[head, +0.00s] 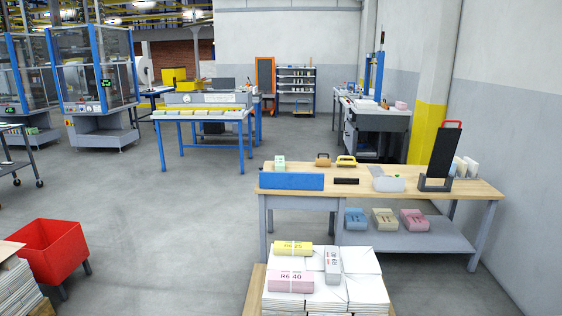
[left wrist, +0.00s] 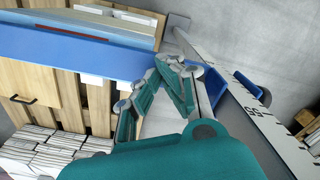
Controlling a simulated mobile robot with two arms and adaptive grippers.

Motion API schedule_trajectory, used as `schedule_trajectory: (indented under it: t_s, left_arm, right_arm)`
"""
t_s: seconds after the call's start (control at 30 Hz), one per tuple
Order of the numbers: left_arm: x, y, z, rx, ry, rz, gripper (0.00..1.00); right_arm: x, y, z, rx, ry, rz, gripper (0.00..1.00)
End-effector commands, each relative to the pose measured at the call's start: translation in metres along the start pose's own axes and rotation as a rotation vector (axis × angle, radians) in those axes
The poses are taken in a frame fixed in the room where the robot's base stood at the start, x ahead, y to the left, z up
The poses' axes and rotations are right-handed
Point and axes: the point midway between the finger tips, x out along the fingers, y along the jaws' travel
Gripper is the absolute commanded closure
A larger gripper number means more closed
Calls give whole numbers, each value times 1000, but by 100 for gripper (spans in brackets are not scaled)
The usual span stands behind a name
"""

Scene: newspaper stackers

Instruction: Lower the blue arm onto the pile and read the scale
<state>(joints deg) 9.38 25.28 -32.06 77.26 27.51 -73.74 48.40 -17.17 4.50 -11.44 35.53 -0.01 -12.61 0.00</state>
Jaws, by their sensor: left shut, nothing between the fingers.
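In the left wrist view, a blue bar (left wrist: 70,47), likely the blue arm, crosses the upper left. Its right end is near my left gripper (left wrist: 160,66). The teal fingers are closed together with nothing between them; I cannot tell whether they touch the bar. Stacked paper edges (left wrist: 110,12) show just beyond the bar; whether the bar rests on them is unclear. A white scale (left wrist: 222,84) with black marks and the number 55 runs diagonally down the right side. The full reading is cut off. Neither gripper shows in the head view.
The left wrist view also shows wooden boards (left wrist: 22,82) and bundled papers (left wrist: 45,150). In the head view, a wooden-topped workbench (head: 460,190) stands right of centre, behind wrapped bundles (head: 365,290). A red bin (head: 50,250) stands at left. Grey floor (head: 170,230) is clear between.

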Motion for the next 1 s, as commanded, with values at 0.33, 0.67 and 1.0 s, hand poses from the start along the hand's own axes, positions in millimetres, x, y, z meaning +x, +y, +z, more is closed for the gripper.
schedule_trajectory:
  t_s: [0.33, 0.67, 1.0]
  left_arm:
    - [14, 0, 0, -1, 0, 0, 100]
    - [23, 0, 0, -1, 1, 0, 100]
    - [23, 0, 0, -1, 0, -1, 100]
  right_arm:
    - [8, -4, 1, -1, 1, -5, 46]
    - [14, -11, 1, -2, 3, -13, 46]
    - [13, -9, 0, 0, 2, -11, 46]
